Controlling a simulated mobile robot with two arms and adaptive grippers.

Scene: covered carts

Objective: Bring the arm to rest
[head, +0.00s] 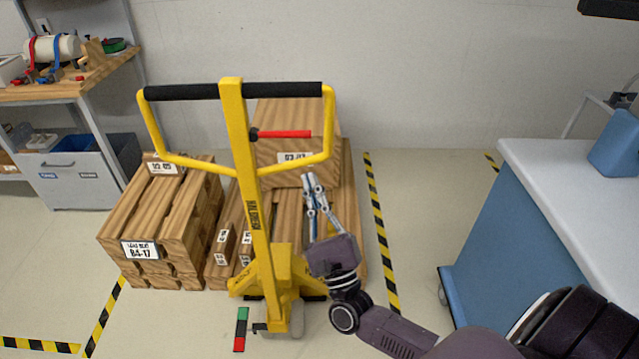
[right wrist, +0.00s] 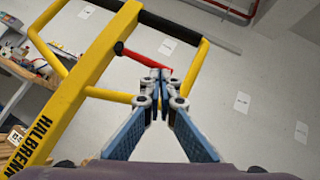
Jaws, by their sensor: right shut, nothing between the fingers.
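My right gripper (head: 314,184) reaches in from the lower right in the head view. Its fingers point up, beside the yellow post of a pallet jack (head: 245,170) and in front of stacked wooden crates. In the right wrist view the fingertips (right wrist: 162,78) meet, and nothing is between them. There the red lever (right wrist: 146,58) of the jack shows just behind the fingertips; I cannot tell the gap. In the head view the red lever (head: 284,134) is above the fingers. My left gripper is not in view.
A wooden crate (head: 160,215) stands left of the jack, and another crate (head: 298,160) sits behind it. A blue cabinet with a pale top (head: 580,165) is at the right. A workbench (head: 70,88) is at the left.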

